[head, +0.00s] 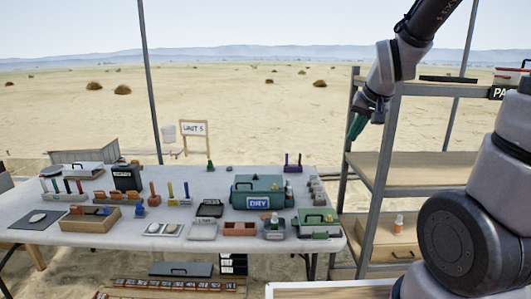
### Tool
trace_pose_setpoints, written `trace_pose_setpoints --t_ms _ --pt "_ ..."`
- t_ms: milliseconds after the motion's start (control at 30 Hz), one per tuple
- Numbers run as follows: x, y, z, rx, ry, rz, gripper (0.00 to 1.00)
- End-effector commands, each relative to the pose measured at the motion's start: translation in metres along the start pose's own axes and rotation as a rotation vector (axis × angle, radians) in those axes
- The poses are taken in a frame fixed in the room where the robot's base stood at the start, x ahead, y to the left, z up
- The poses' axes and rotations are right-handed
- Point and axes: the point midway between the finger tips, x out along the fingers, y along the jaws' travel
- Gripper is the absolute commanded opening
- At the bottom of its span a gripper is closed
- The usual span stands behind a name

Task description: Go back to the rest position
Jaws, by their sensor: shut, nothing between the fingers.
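My gripper (356,127) shows in the head view at the upper right, hanging from my grey arm with its teal fingers pointing down. It is shut and empty. It is in the air in front of the left side of the metal shelf unit (402,88), above the level of the table top. Whether it touches the shelf post cannot be told. My arm comes down from the top edge of the view, and another grey part of it fills the lower right.
A white table (200,240) holds a teal box marked DRY (257,193), wooden trays (92,220) and several small tools. A sign (193,128) stands behind the table. The air above the table is clear.

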Motion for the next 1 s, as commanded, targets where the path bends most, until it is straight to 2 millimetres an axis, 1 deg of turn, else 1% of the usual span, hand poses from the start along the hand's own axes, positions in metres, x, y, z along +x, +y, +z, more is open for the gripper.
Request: trace_pose_setpoints --t_ms 33,200,300,400,500,600,1000 --pt "-0.025 0.000 0.000 0.013 0.014 -0.012 0.00" --pt "-0.094 0.003 0.017 0.046 0.019 -0.042 0.00" --pt "-0.128 0.005 0.032 0.061 0.020 -0.057 0.00" --pt "-0.154 0.007 0.046 0.073 0.020 -0.069 0.00" --pt "-0.170 0.009 0.057 0.080 0.020 -0.076 0.00" --pt "-0.178 0.009 0.064 0.084 0.018 -0.079 0.00" --pt "-0.180 0.009 0.066 0.086 0.015 -0.080 0.00"
